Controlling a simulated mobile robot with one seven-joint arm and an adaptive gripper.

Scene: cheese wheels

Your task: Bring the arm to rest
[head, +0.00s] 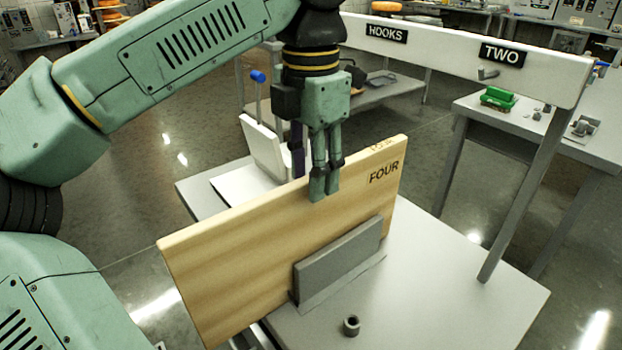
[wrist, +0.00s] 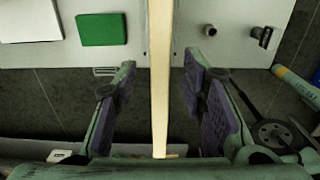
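A wooden board (head: 235,260) marked FOUR stands upright on its long edge in a grey slotted holder (head: 340,262) on a light grey table (head: 440,300). My gripper (head: 310,175) is over the board's top edge, pointing down, with one finger on the near side and one on the far side. In the wrist view the board (wrist: 160,60) shows edge-on as a pale strip between the fingers of my gripper (wrist: 158,68). The fingers are spread, with a gap on both sides of the board. The arm reaches in from the left.
A white rail (head: 450,45) with HOOKS and TWO labels runs behind, on a post at the right. A white stand (head: 262,150) is behind the board. A small dark ring (head: 351,325) lies in front. A side table (head: 585,160) holds a green object (head: 498,98).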

